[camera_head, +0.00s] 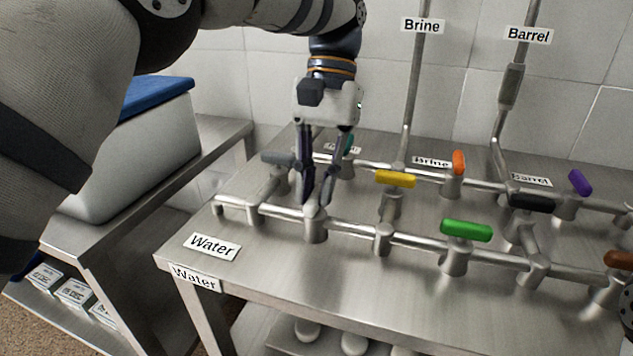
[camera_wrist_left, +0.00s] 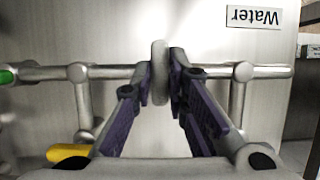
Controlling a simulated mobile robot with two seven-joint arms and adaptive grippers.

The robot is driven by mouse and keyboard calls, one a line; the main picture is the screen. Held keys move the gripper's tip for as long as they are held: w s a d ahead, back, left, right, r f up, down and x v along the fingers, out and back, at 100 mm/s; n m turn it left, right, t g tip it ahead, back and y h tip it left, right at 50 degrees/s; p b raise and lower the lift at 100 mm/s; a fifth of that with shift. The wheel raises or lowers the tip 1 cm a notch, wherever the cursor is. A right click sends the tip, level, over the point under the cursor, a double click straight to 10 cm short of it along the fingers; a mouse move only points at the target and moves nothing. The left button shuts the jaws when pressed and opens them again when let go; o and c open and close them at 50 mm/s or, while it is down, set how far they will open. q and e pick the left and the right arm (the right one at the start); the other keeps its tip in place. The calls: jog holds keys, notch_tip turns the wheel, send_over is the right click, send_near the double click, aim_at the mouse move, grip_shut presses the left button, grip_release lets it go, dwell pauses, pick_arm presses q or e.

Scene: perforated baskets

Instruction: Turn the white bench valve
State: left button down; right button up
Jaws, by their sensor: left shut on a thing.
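My left gripper (camera_head: 314,200) reaches down from above to the front pipe on the bench, near the Water label. In the left wrist view my left gripper (camera_wrist_left: 162,78) is shut on the white valve handle (camera_wrist_left: 159,70). The handle is pale and stands crosswise to the pipe (camera_wrist_left: 120,72) between the two fingertips. In the head view the fingers mostly hide the handle, above its valve body (camera_head: 316,230). My right gripper is not in view; only a dark piece of my other arm shows at the right edge.
Nearby handles are grey (camera_head: 278,158), yellow (camera_head: 395,179), green (camera_head: 466,230), black (camera_head: 531,201), orange (camera_head: 459,162) and purple (camera_head: 580,182). A Water label (camera_head: 212,247) lies on the bench. A white bin with a blue lid (camera_head: 155,95) stands left. The bench's front strip is clear.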

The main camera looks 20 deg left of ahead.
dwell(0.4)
pick_arm(q)
jog(key=c, duration=1.6)
grip_release()
